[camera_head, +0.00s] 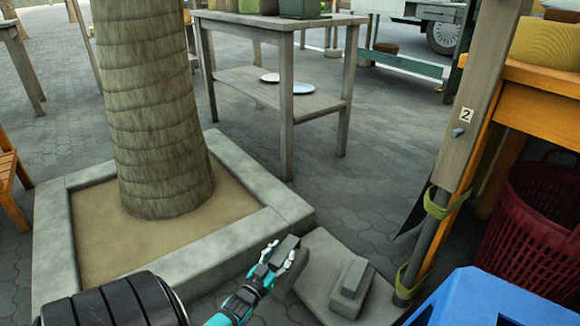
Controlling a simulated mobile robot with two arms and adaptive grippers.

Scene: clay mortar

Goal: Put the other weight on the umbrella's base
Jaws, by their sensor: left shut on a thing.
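The umbrella's base is a flat grey slab (322,252) on the paving at the bottom centre. One grey stepped weight (352,281) sits on it, towards its right side by the pole. My left gripper (283,257), teal and white, is shut on another grey weight (289,262). It holds this weight, tilted, at the left edge of the slab. I cannot tell whether the held weight touches the slab. The fingers hide part of it. My right gripper is not in view.
A grey pole (426,238) with green ties rises at the slab's right. A blue box-like thing (490,300) and a red basket (535,225) stand right of it. A stone planter (262,192) with a palm trunk (152,120) is close on the left.

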